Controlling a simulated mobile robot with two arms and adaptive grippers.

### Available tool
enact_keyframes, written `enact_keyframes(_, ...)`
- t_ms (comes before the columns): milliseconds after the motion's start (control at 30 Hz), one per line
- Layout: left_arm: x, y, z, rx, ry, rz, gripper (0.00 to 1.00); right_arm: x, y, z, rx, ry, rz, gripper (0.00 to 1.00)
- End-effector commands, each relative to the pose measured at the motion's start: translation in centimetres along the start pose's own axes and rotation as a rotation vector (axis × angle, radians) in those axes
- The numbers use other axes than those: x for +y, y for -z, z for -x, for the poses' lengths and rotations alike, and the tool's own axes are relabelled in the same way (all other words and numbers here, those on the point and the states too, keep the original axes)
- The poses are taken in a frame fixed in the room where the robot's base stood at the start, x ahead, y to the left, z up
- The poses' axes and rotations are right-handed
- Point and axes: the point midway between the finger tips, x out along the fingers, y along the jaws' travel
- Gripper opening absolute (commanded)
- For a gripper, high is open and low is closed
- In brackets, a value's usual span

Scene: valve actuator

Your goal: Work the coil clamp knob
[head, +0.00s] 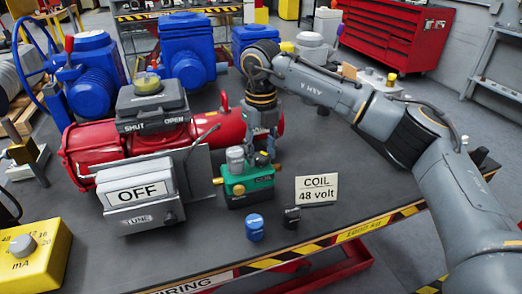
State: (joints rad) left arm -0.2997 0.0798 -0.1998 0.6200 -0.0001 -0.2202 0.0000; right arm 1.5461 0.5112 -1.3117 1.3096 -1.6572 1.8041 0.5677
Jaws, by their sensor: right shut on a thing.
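A small solenoid valve with a green body (252,188) stands on the bench in front of the red actuator, with a grey cylindrical part (236,158) on top and brass fittings at its sides. My right gripper (262,158) reaches down from above at the valve's back right. Its fingers are closed on a small part there, which I take to be the coil clamp knob; the fingers hide it. A card reading "COIL 48 volt" (317,189) stands to the right of the valve. My left gripper is not in view.
The red actuator (90,150) carries a SHUT/OPEN indicator (152,107). A grey box marked OFF (138,195) stands at front left. A blue cylinder (255,228) and a black part (292,217) sit in front of the valve. A yellow mA box (40,262) is at lower left.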

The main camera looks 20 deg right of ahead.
Motion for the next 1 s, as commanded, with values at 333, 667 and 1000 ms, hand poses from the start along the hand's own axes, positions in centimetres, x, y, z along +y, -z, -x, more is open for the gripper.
enact_keyframes(333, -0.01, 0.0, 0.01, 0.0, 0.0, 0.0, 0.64, -0.03, -0.05, 0.1, -0.003, 0.0, 0.001, 0.51)
enact_keyframes(667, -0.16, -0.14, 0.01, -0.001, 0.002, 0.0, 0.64, 0.06, -0.01, 0.02, -0.001, -0.001, 0.003, 0.51)
enact_keyframes(1000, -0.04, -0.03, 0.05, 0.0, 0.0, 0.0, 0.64, 0.08, 0.0, 0.02, -0.001, -0.001, 0.163, 0.51)
